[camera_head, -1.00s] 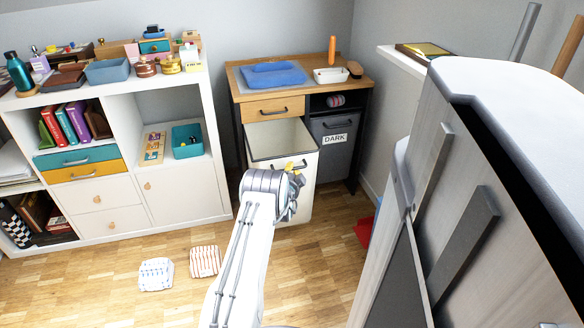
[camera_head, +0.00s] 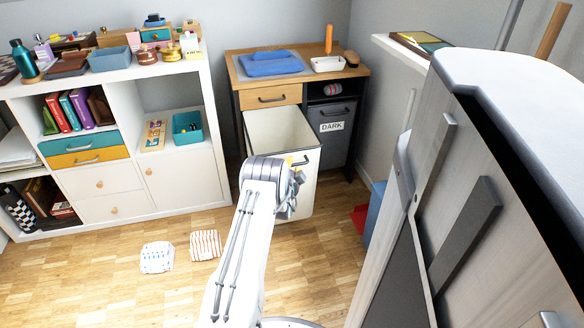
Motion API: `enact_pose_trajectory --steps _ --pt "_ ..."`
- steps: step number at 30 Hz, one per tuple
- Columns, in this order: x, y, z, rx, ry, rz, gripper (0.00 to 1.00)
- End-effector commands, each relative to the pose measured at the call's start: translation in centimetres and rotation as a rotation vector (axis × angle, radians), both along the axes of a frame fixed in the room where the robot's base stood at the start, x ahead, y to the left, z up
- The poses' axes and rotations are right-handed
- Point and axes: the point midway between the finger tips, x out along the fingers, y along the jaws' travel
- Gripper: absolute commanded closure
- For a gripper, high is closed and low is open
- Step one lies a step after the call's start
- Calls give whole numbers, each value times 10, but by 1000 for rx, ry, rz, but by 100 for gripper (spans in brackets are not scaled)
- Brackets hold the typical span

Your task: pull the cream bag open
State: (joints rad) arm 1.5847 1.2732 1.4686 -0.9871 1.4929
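The cream bag (camera_head: 306,180) is a laundry bin in the wooden-topped cabinet, under a wooden drawer. It stands pulled out from the cabinet, and its open top shows a pale interior. A dark handle shows at the top of its front face, partly hidden. My gripper (camera_head: 297,180) is at the bag's front, close to the handle. My wrist and arm hide most of the fingers, so I cannot tell whether they are shut on the handle.
A grey bin labelled DARK (camera_head: 332,135) hangs beside the cream bag. A white shelf unit (camera_head: 190,185) stands to the left. Two striped cloths (camera_head: 205,245) lie on the wooden floor. A large pale panelled body fills the right side. Floor left of my arm is mostly clear.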

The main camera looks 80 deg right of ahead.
Motion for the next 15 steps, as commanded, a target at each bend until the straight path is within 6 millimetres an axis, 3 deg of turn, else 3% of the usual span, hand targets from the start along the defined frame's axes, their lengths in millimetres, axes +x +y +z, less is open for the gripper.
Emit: enact_pose_trajectory --steps 5,15 --pt "-2 0 1 -1 0 -3 55" --pt "-3 1 1 -2 -1 -4 55"
